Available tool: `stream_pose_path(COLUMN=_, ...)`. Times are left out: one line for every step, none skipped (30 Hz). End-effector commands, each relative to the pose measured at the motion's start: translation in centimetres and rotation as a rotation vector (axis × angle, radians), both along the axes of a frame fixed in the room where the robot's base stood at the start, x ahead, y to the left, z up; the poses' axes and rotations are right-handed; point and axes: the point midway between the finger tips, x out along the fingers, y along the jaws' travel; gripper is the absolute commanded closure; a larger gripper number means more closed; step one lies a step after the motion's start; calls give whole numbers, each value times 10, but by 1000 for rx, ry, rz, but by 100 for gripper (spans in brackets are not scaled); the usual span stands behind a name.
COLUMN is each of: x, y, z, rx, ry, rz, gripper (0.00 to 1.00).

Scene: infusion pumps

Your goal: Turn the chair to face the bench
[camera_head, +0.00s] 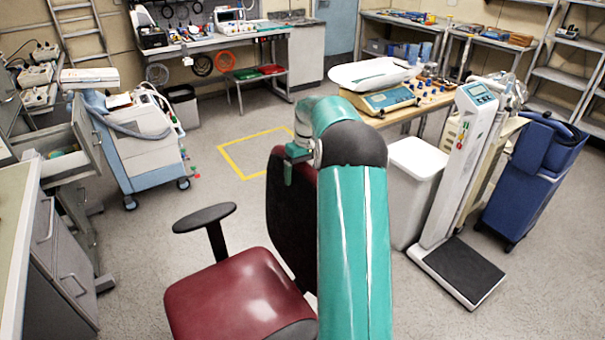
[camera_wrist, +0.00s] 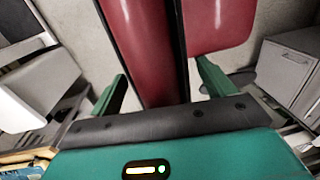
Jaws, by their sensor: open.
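The office chair has a dark red seat (camera_head: 230,296) and a black-shelled backrest (camera_head: 287,225) standing at the seat's right side, so the seat points left in the head view. Its black armrest (camera_head: 204,217) is on the far side. My gripper (camera_head: 291,165) is at the top of the backrest. In the wrist view my open gripper (camera_wrist: 163,88) has one finger on each side of the red backrest (camera_wrist: 148,45); contact cannot be told. My arm hides part of the chair.
A yellow floor square (camera_head: 232,163) lies beyond the chair. A pump cart (camera_head: 140,150) and open drawer (camera_head: 75,165) are left. A white bin (camera_head: 412,195), column scale (camera_head: 455,175) and blue cart (camera_head: 530,180) stand right. Floor between chair and back bench is clear.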

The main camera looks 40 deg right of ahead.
Motion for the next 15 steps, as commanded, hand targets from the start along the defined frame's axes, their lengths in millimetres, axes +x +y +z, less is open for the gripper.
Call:
stream_pose_path(x=0, y=-1, z=5, rx=-1, ry=-2, rz=0, gripper=18)
stream_pose_path(x=0, y=-1, z=8, rx=-1, ry=-1, rz=0, gripper=18)
stream_pose_path(x=0, y=-2, z=14, rx=-1, ry=-2, rz=0, gripper=18)
stream_pose_path(x=0, y=-2, z=19, rx=-3, ry=-4, rz=0, gripper=18)
stream_pose_path(x=0, y=-3, z=25, rx=-3, ry=-4, rz=0, gripper=18)
stream_pose_path(x=0, y=-4, z=33, rx=-3, ry=-4, rz=0, gripper=18)
stream_pose_path(x=0, y=-4, z=39, rx=-4, ry=-5, rz=-1, gripper=18)
stream_pose_path(x=0, y=-5, z=46, rx=-3, ry=-4, rz=0, gripper=18)
stream_pose_path(x=0, y=-6, z=55, rx=-3, ry=-4, rz=0, gripper=18)
stream_pose_path(x=0, y=-7, z=61, rx=-3, ry=-4, rz=0, gripper=18)
stream_pose_path(x=0, y=-7, z=68, rx=-3, ry=-4, rz=0, gripper=18)
stream_pose_path(x=-1, y=-8, z=77, rx=-3, ry=-4, rz=0, gripper=18)
stream_pose_path(x=-1, y=-9, z=84, rx=-2, ry=-3, rz=1, gripper=18)
stream_pose_path(x=-1, y=-10, z=90, rx=-3, ry=-4, rz=1, gripper=18)
stream_pose_path(x=-1, y=-10, z=98, rx=-3, ry=-4, rz=1, gripper=18)
